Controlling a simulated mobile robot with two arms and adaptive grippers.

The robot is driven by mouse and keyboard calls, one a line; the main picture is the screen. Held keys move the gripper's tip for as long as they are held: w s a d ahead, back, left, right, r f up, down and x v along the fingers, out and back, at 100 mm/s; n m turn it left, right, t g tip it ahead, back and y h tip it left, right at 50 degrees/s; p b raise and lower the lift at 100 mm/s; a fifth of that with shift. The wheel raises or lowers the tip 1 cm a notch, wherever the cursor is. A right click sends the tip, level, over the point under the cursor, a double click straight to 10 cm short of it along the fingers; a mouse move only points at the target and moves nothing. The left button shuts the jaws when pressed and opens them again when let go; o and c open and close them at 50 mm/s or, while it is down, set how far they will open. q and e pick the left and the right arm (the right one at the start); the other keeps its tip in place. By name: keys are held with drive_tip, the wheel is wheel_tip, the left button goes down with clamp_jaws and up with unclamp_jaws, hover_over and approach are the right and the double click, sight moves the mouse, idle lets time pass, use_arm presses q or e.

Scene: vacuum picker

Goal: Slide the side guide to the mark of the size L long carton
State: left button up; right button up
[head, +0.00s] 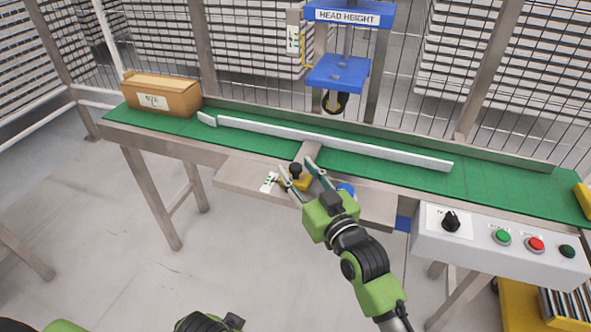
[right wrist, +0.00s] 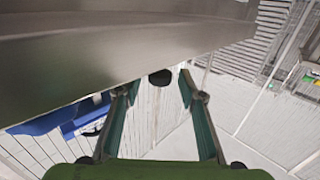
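The side guide (head: 335,142) is a long white rail lying along the green belt. An arm runs from it toward the front to a yellow block (head: 301,183) with a black knob (head: 295,170). A white label with dark marks (head: 268,182) lies on the metal plate left of the block; its letters are too small to read. My right gripper (head: 300,176) is open, with its fingers either side of the block and knob. In the right wrist view a dark round end, apparently the knob (right wrist: 160,77), shows between the parted fingertips. I cannot tell whether they touch anything.
A brown carton (head: 160,96) sits at the belt's left end. A control box (head: 500,243) with a dial and buttons is at the front right. A blue HEAD HEIGHT frame (head: 340,72) stands behind the belt. Parts of my left arm show at the bottom edge.

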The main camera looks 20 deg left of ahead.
use_arm(q)
drive_tip(key=shift+s+r, duration=0.15)
drive_tip(key=shift+r, duration=0.45)
use_arm(e)
drive_tip(key=shift+x, duration=0.9)
drive_tip(key=shift+c, duration=0.4)
clamp_jaws()
drive_tip(key=shift+s+p, duration=0.65)
drive_tip(key=shift+p, duration=0.25)
use_arm(q)
wheel_tip(320, 180, down, 7)
drive_tip(key=shift+w, duration=0.25)
drive_tip(key=shift+d, duration=0.1)
drive_tip(key=shift+r, duration=0.1)
use_arm(e)
drive_tip(key=shift+o, duration=0.4)
unclamp_jaws()
drive_tip(key=v, duration=1.2)
